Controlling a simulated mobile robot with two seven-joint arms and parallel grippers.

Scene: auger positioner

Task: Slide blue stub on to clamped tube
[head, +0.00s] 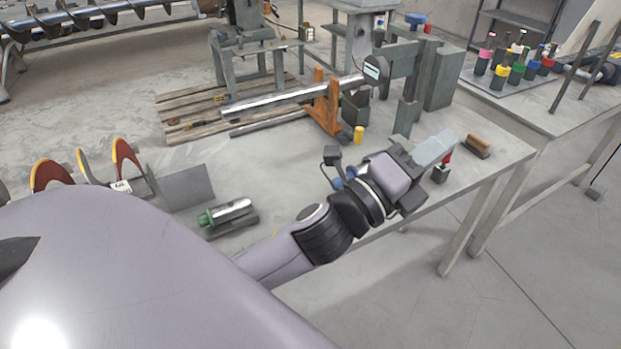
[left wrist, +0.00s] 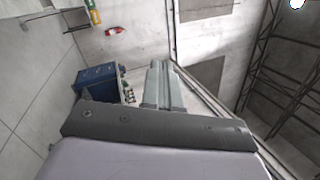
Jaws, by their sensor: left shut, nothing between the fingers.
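A silver tube (head: 290,98) lies slanted across an orange stand (head: 327,108) on the grey workbench, with its right end at a dark round gauge head (head: 376,69). My left gripper (head: 440,143) is shut and empty above the workbench's right part, apart from the tube and the stubs. Its closed fingers (left wrist: 162,82) also show in the left wrist view. My right gripper is not in view.
A wooden-backed brush (head: 478,146) and a small red-topped block (head: 441,172) lie near my left gripper. A yellow cylinder (head: 359,134) stands by the orange stand. A green-ended metal cylinder (head: 228,212) rests at the front left. The bench middle is fairly clear.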

